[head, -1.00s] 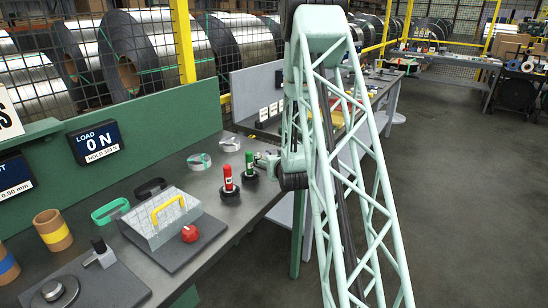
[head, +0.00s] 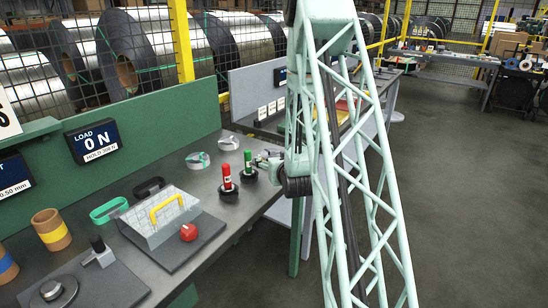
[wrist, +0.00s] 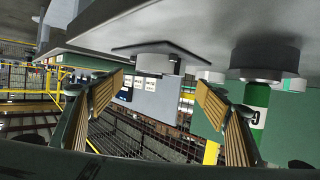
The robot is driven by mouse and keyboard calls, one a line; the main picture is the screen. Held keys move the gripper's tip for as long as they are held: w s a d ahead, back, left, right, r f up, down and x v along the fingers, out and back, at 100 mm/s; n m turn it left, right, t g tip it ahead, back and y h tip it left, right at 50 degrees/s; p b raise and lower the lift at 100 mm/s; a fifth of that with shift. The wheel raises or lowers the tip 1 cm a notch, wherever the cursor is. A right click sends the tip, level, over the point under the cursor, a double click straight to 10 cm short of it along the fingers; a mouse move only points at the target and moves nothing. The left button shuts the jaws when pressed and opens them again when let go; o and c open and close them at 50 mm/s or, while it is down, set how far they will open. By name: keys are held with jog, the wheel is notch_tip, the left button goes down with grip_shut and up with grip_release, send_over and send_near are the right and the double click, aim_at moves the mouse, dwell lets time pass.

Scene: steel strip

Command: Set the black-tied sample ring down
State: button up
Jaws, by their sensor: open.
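My gripper (wrist: 160,103) is open in the wrist view, with tan-padded fingers apart. It also shows in the head view (head: 268,158), low over the bench beside the green marker. Upside down in the wrist view, a short round grey piece (wrist: 156,62) rests against a dark square pad (wrist: 135,48), beyond the fingertips and apart from them. It may be the sample ring; I cannot make out a black tie. Two other steel rings lie on the bench in the head view, one with green marks (head: 198,160) and one plain-looking (head: 228,143).
A green marker (head: 248,160) and a red marker (head: 227,177) stand in black bases close to my gripper. A green panel (head: 150,165) backs the bench.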

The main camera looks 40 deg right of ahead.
jog(key=shift+v, duration=2.7)
